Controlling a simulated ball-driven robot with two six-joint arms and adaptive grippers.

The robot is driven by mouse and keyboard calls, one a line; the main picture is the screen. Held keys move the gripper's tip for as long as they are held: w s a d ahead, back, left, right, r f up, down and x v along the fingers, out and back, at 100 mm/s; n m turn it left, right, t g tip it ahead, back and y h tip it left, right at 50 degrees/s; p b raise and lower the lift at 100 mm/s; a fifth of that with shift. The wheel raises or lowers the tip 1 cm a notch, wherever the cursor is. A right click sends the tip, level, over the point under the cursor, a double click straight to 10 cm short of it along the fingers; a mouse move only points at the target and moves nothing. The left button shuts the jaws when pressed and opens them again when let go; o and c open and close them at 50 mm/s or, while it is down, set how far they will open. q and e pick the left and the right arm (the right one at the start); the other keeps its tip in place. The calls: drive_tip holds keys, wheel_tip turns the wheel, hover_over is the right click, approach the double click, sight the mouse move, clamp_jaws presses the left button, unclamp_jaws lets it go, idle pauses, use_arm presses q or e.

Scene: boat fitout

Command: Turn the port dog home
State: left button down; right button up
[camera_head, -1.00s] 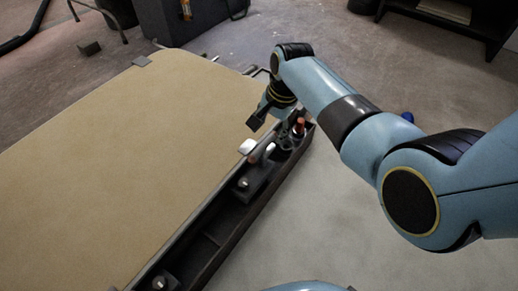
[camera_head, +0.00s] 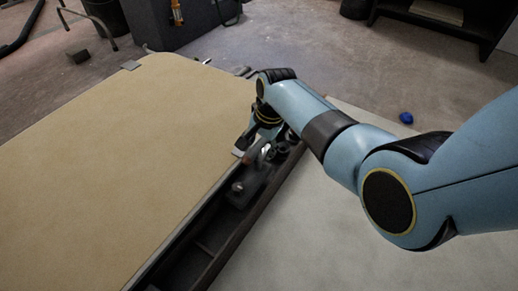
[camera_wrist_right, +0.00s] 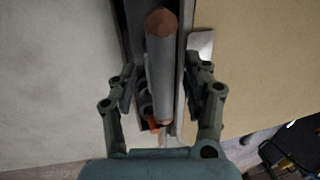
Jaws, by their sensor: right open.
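The port dog seems to be the grey bar with a copper-coloured end (camera_wrist_right: 161,75) in the right wrist view. It lies lengthwise over the dark channel beside the tan panel. My right gripper (camera_wrist_right: 160,85) is open, with one finger on each side of the bar; I cannot tell whether either finger touches it. In the head view my right gripper (camera_head: 249,141) is low over the panel's right edge, by the fittings, and partly hides them. My left gripper is not in view.
The tan panel (camera_head: 110,170) fills the left. A dark channel (camera_head: 205,245) with a round-knobbed fitting (camera_head: 238,187) runs along its right edge. A small pale plate (camera_wrist_right: 202,43) sits beside the bar. A blue object (camera_head: 406,118) lies on the open floor at right.

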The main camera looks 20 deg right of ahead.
drive_tip(key=shift+f, duration=0.1)
clamp_jaws()
idle(0.4)
